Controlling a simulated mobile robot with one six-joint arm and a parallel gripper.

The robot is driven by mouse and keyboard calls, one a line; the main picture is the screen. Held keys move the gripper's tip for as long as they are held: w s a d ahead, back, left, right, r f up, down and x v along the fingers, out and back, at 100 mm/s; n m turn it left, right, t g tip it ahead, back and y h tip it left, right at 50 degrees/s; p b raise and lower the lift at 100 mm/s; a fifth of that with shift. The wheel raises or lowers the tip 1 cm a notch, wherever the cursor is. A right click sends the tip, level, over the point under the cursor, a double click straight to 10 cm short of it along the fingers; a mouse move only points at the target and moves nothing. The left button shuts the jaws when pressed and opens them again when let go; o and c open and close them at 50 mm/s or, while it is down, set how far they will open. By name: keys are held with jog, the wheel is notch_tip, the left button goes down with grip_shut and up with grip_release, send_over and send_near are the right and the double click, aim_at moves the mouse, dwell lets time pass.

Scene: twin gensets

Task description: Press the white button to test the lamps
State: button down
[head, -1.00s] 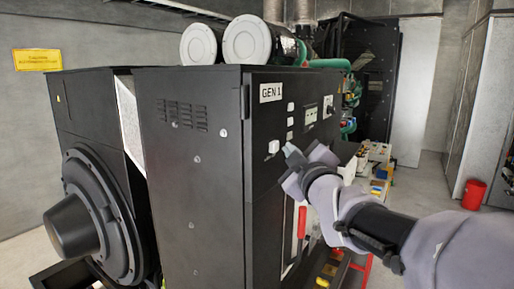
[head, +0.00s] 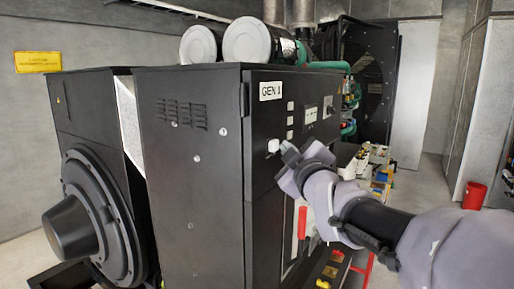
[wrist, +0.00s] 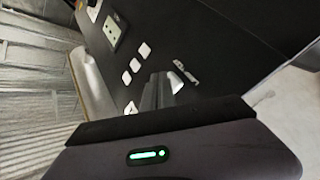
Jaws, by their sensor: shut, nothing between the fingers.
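The white button (head: 273,146) sits on the dark front panel of the GEN 1 cabinet, low and left of a column of small white squares (head: 290,120). My gripper (head: 285,147) is shut and empty. In the head view its tips are right beside the button's right side and partly overlap its edge. I cannot tell whether they touch it. In the wrist view my shut fingers (wrist: 155,90) point at the panel, with the white squares (wrist: 135,64) to their left. Small white shapes lie on both sides of the fingers there; I cannot tell which is the button.
The GEN 1 label (head: 270,91) is above the button. A meter (head: 310,115) and a knob are to the right. A red handle (head: 302,222) is lower on the panel. A red bin (head: 474,195) stands on the floor at the far right.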

jog(key=shift+w+a+b, duration=0.25)
jog(key=shift+a+b, duration=0.15)
jog(key=shift+b, duration=0.15)
dwell(0.4)
dwell(0.4)
jog(key=shift+s+d, duration=0.5)
jog(key=shift+d, duration=0.2)
jog(key=s+d+p, duration=0.1)
jog(key=d, duration=0.1)
jog(key=s+d, duration=0.2)
jog(key=shift+p, duration=0.35)
